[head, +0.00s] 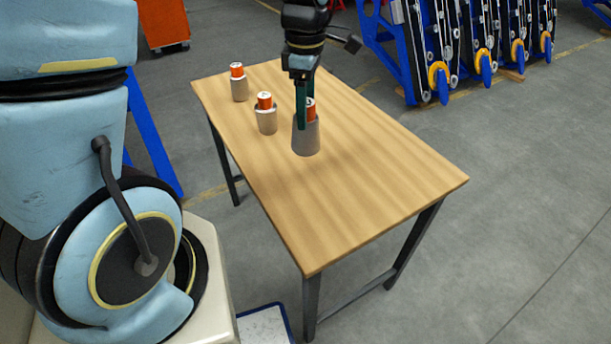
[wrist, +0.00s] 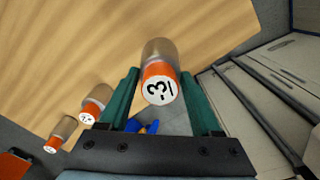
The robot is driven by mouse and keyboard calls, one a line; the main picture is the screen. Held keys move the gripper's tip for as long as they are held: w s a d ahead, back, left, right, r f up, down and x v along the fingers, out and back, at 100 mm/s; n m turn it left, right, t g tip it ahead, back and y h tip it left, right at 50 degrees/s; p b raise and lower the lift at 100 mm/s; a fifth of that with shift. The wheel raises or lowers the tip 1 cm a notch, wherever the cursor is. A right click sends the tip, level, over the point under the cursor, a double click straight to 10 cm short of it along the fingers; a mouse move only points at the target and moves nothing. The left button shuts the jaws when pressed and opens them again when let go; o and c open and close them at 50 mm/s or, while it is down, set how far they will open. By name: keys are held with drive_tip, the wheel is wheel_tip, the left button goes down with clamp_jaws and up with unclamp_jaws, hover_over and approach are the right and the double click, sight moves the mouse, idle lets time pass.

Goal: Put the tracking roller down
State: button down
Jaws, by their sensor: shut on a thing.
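The tracking roller (head: 306,138) is a grey-brown cylinder with an orange upper end and a white cap.
Two similar rollers stand on the table to the left, one nearer (head: 266,118) and one at the far left corner (head: 239,88). The table's right and near parts are bare. Blue racks (head: 440,50) with track parts stand behind on the grey floor.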

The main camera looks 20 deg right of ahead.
wheel_tip(320, 180, down, 10)
drive_tip(key=p, duration=0.1)
drive_tip(key=shift+r+p, duration=0.25)
drive_tip(key=shift+p, duration=0.1)
drive_tip(key=shift+c, duration=0.4)
unclamp_jaws()
wheel_tip(320, 180, up, 12)
drive_tip(key=shift+r+b, duration=0.1)
drive_tip(key=shift+b, duration=0.65)
